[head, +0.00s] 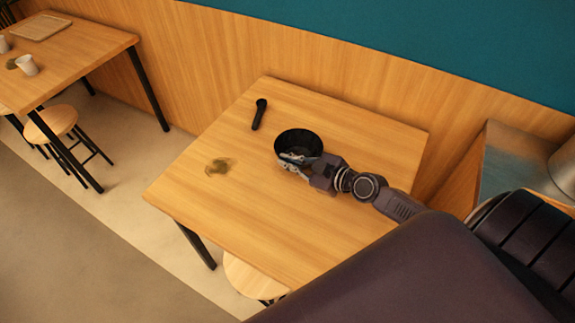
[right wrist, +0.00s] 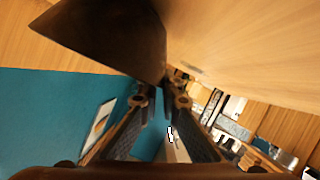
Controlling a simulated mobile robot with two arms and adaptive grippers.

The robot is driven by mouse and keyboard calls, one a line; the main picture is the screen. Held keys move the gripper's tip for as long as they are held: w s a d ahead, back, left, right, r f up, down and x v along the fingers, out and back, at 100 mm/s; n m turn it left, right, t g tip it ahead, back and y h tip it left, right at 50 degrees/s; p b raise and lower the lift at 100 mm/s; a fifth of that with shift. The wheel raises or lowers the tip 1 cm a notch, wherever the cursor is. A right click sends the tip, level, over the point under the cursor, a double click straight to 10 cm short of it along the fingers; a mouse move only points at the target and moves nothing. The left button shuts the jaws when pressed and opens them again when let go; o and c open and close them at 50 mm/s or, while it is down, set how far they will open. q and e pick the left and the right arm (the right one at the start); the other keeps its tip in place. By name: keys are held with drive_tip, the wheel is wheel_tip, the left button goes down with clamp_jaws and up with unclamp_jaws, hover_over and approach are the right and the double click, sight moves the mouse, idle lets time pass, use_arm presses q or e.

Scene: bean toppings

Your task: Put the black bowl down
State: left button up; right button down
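The black bowl (head: 299,142) is over the wooden table (head: 270,225) in the head view, with its dark inside showing. It also shows in the right wrist view (right wrist: 110,35), large at the upper left. My right gripper (head: 291,160) is at the bowl's near rim. In the right wrist view its fingertips (right wrist: 165,88) are close together at the bowl's edge, shut on the rim. I cannot tell whether the bowl's base touches the table. My left gripper is in neither view.
A dark, long-handled item (head: 259,113) lies behind and left of the bowl. A small greenish-brown pile (head: 219,166) is on the table left of the bowl. The table's front and right areas are clear. A stool (head: 250,277) is below the front edge.

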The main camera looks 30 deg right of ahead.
drive_tip(key=shift+f, duration=0.2)
drive_tip(key=shift+f, duration=0.2)
drive_tip(key=c, duration=2.2)
unclamp_jaws()
drive_tip(key=shift+o, duration=0.2)
drive_tip(key=shift+r, duration=0.1)
